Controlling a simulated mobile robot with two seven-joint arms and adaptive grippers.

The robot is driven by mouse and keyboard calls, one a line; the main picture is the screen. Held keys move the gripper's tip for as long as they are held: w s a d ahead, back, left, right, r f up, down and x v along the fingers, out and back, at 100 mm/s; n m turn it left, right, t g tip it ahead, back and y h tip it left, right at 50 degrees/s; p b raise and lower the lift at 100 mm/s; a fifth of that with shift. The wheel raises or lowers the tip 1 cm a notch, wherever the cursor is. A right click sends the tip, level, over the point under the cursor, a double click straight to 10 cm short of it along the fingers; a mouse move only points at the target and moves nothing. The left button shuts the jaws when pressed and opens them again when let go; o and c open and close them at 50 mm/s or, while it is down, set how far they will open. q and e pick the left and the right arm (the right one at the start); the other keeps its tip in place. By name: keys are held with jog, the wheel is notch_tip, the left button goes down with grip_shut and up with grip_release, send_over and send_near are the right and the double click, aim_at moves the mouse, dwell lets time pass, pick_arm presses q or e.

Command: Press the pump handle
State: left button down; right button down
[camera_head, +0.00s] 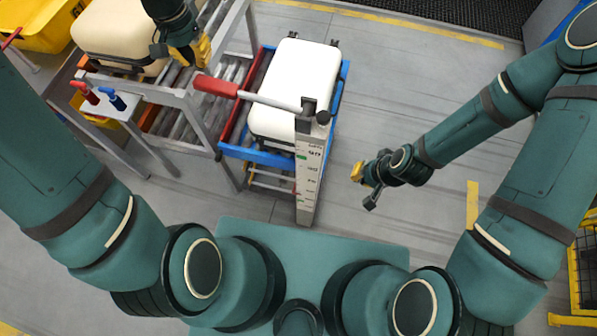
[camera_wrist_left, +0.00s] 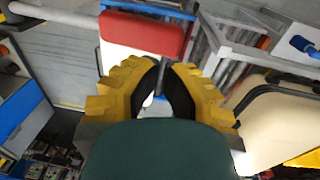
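The pump handle is a grey bar with a red grip (camera_head: 216,86), reaching left from the top of an upright scale post (camera_head: 309,165). The grip also shows in the left wrist view (camera_wrist_left: 145,36), just beyond the fingertips, with a gap that I cannot judge exactly. My left gripper (camera_head: 194,52) is up and left of the grip in the head view; its yellow fingers (camera_wrist_left: 160,66) close together at the tips and hold nothing. My right gripper (camera_head: 361,185) hangs over bare floor right of the post; its finger opening is unclear.
A blue-framed lift platform (camera_head: 232,152) carries a cream case (camera_head: 294,80) beside the post. A roller conveyor (camera_head: 190,105) with another cream case (camera_head: 118,35) stands at left. Red (camera_head: 84,92) and blue (camera_head: 112,98) levers are nearby.

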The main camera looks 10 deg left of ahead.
dwell(0.4)
pick_arm(q)
jog(key=shift+w+d+r+b, duration=0.1)
jog(key=shift+d+r+b, duration=0.1)
jog(key=shift+r+b, duration=0.1)
jog(key=d+r+y+b, duration=0.1)
jog(key=d+r+b, duration=0.2)
jog(key=r+b, duration=0.1)
notch_tip(320, 180, up, 5)
jog(key=y+b, duration=0.2)
send_over(219, 82)
jog(key=d, duration=0.2)
jog(key=shift+d, duration=0.15)
jog(key=shift+f, duration=0.1)
jog(key=f+b, duration=0.1)
jog(key=f, duration=0.3)
jog(key=a+f+b, duration=0.1)
jog(key=f, duration=0.4)
jog(key=a+f+b, duration=0.1)
jog(key=f, duration=0.4)
